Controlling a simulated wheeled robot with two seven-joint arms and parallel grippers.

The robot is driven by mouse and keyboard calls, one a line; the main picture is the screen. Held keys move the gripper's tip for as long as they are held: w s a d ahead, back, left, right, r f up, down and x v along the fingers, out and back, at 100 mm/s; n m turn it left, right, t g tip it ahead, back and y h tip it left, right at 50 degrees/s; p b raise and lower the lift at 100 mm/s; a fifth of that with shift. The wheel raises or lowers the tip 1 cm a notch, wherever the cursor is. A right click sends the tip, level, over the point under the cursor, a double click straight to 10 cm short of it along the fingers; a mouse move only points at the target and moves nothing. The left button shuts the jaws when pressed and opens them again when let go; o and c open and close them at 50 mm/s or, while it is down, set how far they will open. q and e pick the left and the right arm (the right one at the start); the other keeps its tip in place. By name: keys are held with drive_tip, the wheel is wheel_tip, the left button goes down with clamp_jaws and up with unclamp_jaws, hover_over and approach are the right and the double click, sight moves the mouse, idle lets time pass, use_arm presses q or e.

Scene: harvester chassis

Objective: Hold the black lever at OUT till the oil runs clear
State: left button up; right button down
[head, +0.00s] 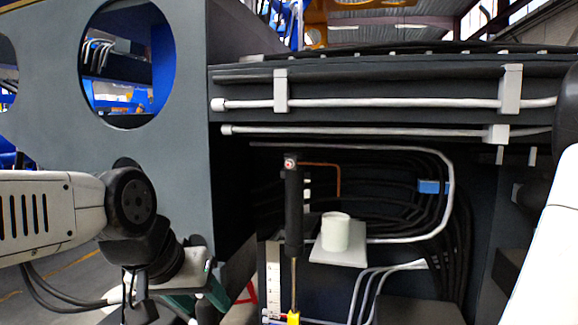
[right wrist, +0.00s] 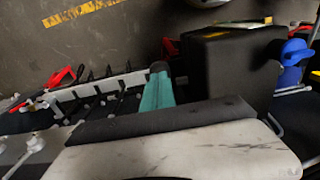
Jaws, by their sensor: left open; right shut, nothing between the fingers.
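The black lever (head: 293,210) stands upright in the head view, in front of the dark recess of the chassis. It has a red and white mark at its top, and a thin rod runs down to a yellow part (head: 294,318). My left gripper (head: 198,299) is low and to the left of the lever, apart from it and open, its teal fingers partly cut by the frame edge. My right gripper (right wrist: 158,78) shows as teal fingers in the right wrist view, shut and empty. No OUT marking is readable, and no oil shows.
A white cup (head: 335,232) stands on a pale plate (head: 338,252) right of the lever. Pale pipes (head: 385,103) and dark hoses line the recess. A grey panel (head: 180,170) with a round hole is at left. A black box (right wrist: 235,65) shows in the right wrist view.

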drive_tip(key=shift+f, duration=0.15)
drive_tip(key=shift+f, duration=2.6)
idle(0.8)
drive_tip(key=shift+r, duration=3.8)
drive_tip(key=shift+r, duration=0.1)
